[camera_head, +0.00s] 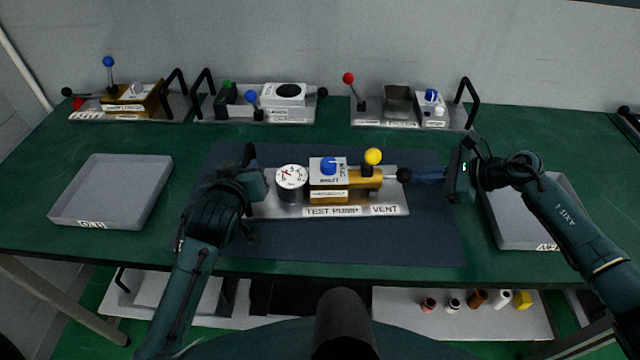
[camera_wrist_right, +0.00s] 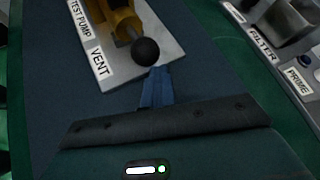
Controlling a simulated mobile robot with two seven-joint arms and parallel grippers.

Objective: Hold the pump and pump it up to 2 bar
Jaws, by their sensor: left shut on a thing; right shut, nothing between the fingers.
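The test pump (camera_head: 350,208) is a silver plate with a brass body, lying on a dark mat in mid-table. Its round white gauge (camera_head: 291,178) is on the left; I cannot read the needle. A blue knob (camera_head: 328,166) and a yellow ball (camera_head: 373,157) stand on top. A black ball (camera_head: 404,175) ends the rod on its right side. My left gripper (camera_head: 254,172) is shut at the pump's left end, on what seems its handle, mostly hidden. My right gripper (camera_head: 417,175) is shut and empty, its fingertips close to the black ball (camera_wrist_right: 145,51); contact is unclear.
Three other units stand at the back: one with a blue lever (camera_head: 109,62), one in the middle (camera_head: 290,95), and the filter unit with a red lever (camera_head: 349,78). A grey tray (camera_head: 112,188) is on the left, another (camera_head: 518,240) on the right under my arm.

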